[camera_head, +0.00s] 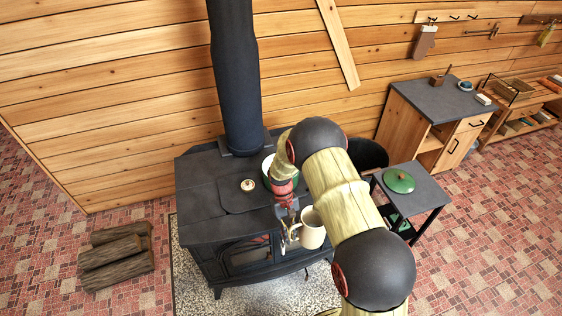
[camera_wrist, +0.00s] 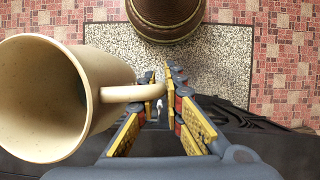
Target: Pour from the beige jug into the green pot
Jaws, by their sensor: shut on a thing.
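The beige jug (camera_head: 312,229) is near the front edge of the black stove in the head view, about upright with its open mouth up; whether it touches the stove is unclear. In the wrist view the jug (camera_wrist: 105,75) fills the left side, its mouth towards the camera. My gripper (camera_head: 292,234) is shut on the jug's handle, which lies between the fingers (camera_wrist: 155,98) in the wrist view. The green pot (camera_head: 267,167) stands on the stove behind my arm, mostly hidden; part of its rim and pale inside shows. What the jug holds is not clear.
The stove top (camera_head: 200,180) carries a small round object (camera_head: 248,185) left of the pot. The stove pipe (camera_head: 233,80) rises behind. A green lid (camera_head: 398,181) lies on a side table (camera_head: 428,190) at right. Logs (camera_head: 116,254) lie on the floor at left.

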